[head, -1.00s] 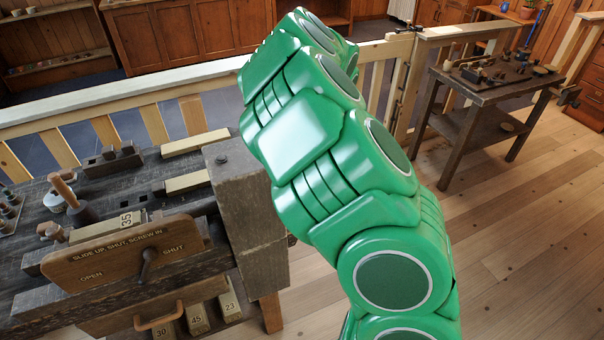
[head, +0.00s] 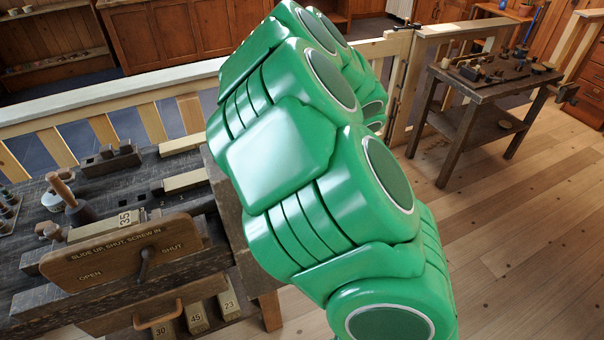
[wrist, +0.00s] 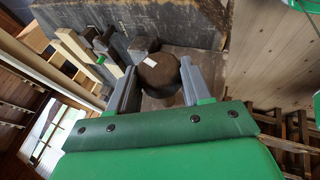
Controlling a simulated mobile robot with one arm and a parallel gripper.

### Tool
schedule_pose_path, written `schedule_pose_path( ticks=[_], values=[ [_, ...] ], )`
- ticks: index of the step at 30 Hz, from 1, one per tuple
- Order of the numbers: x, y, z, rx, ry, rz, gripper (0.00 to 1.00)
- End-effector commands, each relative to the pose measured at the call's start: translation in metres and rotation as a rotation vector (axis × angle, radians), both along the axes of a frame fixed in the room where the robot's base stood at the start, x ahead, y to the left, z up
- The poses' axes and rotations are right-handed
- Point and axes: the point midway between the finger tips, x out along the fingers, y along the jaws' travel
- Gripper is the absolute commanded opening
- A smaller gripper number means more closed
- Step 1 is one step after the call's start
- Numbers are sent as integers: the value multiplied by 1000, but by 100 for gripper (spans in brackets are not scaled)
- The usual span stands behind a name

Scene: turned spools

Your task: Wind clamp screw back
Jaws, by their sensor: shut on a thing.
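In the wrist view my gripper (wrist: 158,69) has its two grey fingers on either side of a round dark brown knob (wrist: 160,80), which looks like the clamp screw's head. The knob has a white mark on its face. The fingers are shut on it. In the head view the gripper and knob are hidden behind my green arm. The wooden sign board (head: 122,262) reads "SLIDE UP, SHUT, SCREW IN", with OPEN at left and SHUT at right. Its dark pointer (head: 146,262) stands roughly upright between the two words.
The dark workbench (head: 80,165) carries pale blocks, a mallet-like tool (head: 68,192) and a block marked 35 (head: 125,218). A pale railing (head: 120,90) runs behind. A small table (head: 485,85) stands far right; floor between is clear.

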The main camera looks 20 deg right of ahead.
Motion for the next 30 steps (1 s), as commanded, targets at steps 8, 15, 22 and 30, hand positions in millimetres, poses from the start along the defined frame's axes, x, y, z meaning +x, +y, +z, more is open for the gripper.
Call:
schedule_pose_path(
  ticks=[8, 15, 22, 30],
  values=[
    [0, 4, 0, 8, -19, 7, 19],
    [0, 4, 0, 9, -19, 7, 19],
    [0, 3, 0, 6, -18, 5, 75],
    [-1, 1, 0, 3, -19, 3, 75]
  ],
)
